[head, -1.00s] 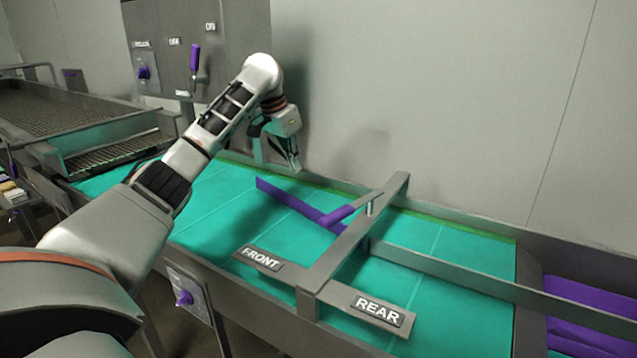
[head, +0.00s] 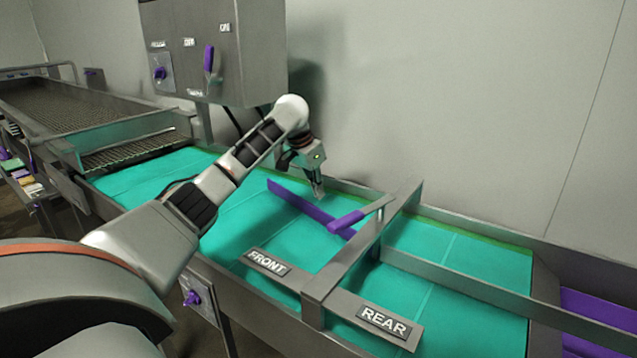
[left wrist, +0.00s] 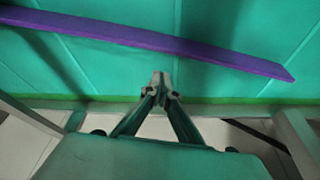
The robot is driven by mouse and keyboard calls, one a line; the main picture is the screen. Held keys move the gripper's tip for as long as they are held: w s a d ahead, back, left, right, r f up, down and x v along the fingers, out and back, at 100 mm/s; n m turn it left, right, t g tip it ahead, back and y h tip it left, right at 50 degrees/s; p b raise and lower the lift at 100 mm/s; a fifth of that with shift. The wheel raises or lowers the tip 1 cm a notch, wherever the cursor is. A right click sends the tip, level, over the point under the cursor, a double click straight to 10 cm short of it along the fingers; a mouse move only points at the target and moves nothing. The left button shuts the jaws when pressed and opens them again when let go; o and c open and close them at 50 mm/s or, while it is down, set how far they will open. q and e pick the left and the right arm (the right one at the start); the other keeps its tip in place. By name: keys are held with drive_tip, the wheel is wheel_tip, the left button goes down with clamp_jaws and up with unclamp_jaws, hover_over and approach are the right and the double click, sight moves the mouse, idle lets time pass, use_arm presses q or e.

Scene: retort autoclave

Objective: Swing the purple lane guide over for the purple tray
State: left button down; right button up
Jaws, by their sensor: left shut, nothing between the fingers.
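The purple lane guide (head: 300,206) is a flat bar over the green belt. It slants from the back left toward the crossbar, and a short purple arm (head: 347,221) joins its near end. The guide also crosses the top of the left wrist view (left wrist: 150,38). My left gripper (head: 319,192) points down near the belt's back edge, on the wall side of the guide. Its fingertips (left wrist: 160,77) are shut and empty, with a visible gap to the bar in the wrist view. I cannot make out a purple tray for certain. My right gripper is not in view.
A grey crossbar (head: 362,250) spans the belt (head: 225,215), with FRONT (head: 267,262) and REAR (head: 384,321) plates. A grey divider (head: 455,280) runs right toward a purple surface (head: 600,315). A control box (head: 215,50) hangs behind my arm. A back rail borders the belt.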

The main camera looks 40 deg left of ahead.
use_arm(q)
drive_tip(key=shift+s+a, duration=0.25)
drive_tip(key=shift+s, duration=1.2)
